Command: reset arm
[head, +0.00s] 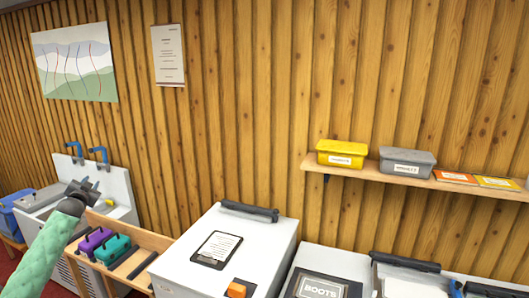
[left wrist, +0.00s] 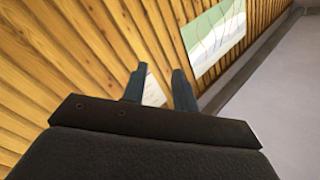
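My left gripper (head: 82,188) is raised at the lower left of the head view, on my green-sleeved arm. It shows in front of the white unit with blue taps. In the left wrist view the two dark fingers of the left gripper (left wrist: 160,88) stand apart with nothing between them; the wooden wall and a paper notice show beyond. My right gripper is in neither view.
A wooden rack (head: 138,238) holds a purple box (head: 96,240) and a teal box (head: 112,249). A white chest (head: 262,246) stands right of it. A wall shelf (head: 440,184) carries a yellow box (head: 341,153) and a grey box (head: 407,162). The wall between is clear.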

